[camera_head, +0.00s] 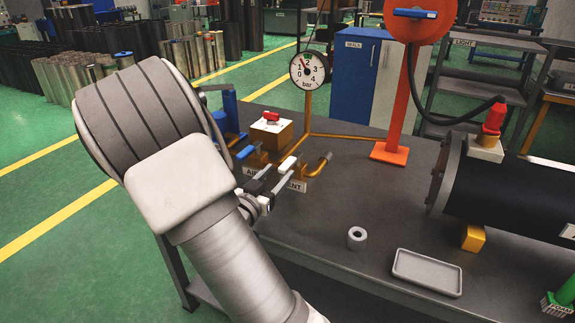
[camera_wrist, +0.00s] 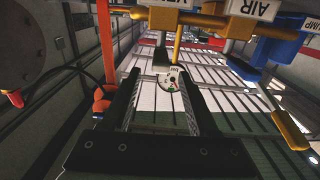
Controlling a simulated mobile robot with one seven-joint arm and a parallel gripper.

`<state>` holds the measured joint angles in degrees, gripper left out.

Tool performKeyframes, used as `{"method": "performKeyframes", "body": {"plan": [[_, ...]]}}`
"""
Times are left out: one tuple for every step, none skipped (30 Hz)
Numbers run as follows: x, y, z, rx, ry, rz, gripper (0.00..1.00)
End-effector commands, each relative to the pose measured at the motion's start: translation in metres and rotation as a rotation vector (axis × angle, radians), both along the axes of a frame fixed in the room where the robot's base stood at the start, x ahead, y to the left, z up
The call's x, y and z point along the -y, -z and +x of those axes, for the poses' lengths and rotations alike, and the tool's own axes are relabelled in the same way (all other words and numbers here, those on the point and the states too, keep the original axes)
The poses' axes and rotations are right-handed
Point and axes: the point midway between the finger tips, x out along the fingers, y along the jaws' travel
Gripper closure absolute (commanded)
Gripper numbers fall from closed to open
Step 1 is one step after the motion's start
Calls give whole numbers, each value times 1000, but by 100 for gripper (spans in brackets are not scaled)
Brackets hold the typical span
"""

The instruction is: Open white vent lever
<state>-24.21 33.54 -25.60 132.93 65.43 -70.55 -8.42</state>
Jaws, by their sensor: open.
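The white vent lever (camera_head: 287,163) shows in the head view on the brass valve piping, just past my gripper's fingertips. My gripper (camera_head: 277,176) reaches toward it from the front left, above the bench edge. In the wrist view my gripper (camera_wrist: 158,72) has its two dark fingers apart, with nothing clearly held between them. The VENT label (camera_head: 297,186) is partly covered by my gripper in the head view. I cannot tell whether a finger touches the lever.
The pressure gauge (camera_head: 308,69) stands behind on a pipe.

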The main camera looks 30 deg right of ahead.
Motion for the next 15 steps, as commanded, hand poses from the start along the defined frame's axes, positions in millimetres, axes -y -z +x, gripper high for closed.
{"method": "performKeyframes", "body": {"plan": [[11, 1, 5, 0, 4, -1, 40], [16, 1, 8, 1, 5, -1, 40], [22, 1, 12, 0, 3, -2, 40], [27, 1, 14, 0, 4, -1, 40], [31, 1, 17, 0, 3, -1, 40], [35, 1, 20, 0, 2, -1, 40], [39, 1, 22, 1, 3, -1, 40], [42, 1, 24, 1, 3, -1, 40], [45, 1, 26, 0, 1, 0, 40], [47, 1, 27, -1, 1, -1, 40], [49, 1, 28, -1, 1, -1, 40], [51, 0, 29, -1, 1, -1, 40], [52, 0, 30, -1, 1, -1, 40], [53, 0, 30, -1, 1, -1, 40], [53, 0, 31, -1, 1, -1, 40]]}}
